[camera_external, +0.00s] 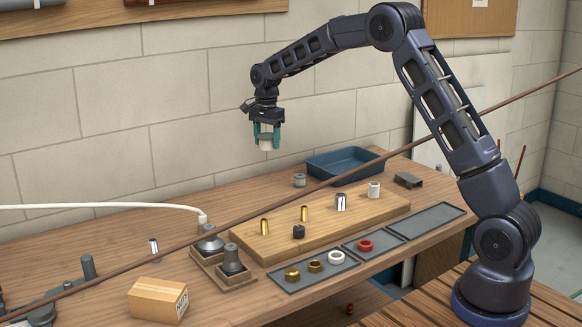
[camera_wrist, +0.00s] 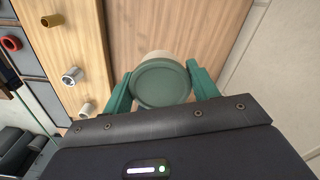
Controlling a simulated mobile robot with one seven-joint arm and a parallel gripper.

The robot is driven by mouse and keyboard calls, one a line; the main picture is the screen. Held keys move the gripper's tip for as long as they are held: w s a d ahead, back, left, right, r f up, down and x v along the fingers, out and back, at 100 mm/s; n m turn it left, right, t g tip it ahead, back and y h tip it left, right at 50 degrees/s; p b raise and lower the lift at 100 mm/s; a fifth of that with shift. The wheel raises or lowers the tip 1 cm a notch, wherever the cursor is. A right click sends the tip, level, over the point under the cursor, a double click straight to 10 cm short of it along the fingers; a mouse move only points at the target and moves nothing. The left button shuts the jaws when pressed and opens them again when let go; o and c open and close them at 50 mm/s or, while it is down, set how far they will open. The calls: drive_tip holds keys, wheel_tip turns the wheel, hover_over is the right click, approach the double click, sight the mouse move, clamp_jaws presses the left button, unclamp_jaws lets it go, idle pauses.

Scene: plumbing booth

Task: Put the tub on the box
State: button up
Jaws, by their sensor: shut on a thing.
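The tub (camera_external: 266,144) is small and whitish. It hangs upright in the air above the back of the workbench, held between the green fingers of my gripper (camera_external: 266,134). In the wrist view the tub (camera_wrist: 160,82) shows a round grey-green top, with one finger of my gripper (camera_wrist: 160,72) on each side. The box (camera_external: 158,300) is light brown cardboard with a printed label on its right side. It sits on the bench at the front left, well left of and below my gripper. Its visible top is bare. The box is not in the wrist view.
A wooden board (camera_external: 350,220) with several metal pieces lies under and right of the tub. A blue tray (camera_external: 345,165) stands behind it. Grey trays (camera_external: 315,279) hold rings. Fittings (camera_external: 232,260) stand right of the box. A long brown rod (camera_external: 330,183) crosses the external view.

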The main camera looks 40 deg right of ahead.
drive_tip(key=shift+r, duration=0.45)
drive_tip(key=shift+s+a+r, duration=0.1)
drive_tip(key=shift+a, duration=0.3)
drive_tip(key=s+a+r+n, duration=0.1)
drive_tip(key=s+a+n, duration=0.1)
drive_tip(key=a, duration=0.5)
drive_tip(key=s+a+r+n, duration=0.1)
drive_tip(key=s+a+n, duration=0.1)
drive_tip(key=a, duration=0.6)
wheel_tip(320, 180, up, 4)
drive_tip(key=n, duration=1.2)
hover_over(157, 289)
wheel_tip(157, 289, down, 19)
drive_tip(key=shift+r, duration=0.1)
drive_tip(key=shift+f, duration=0.2)
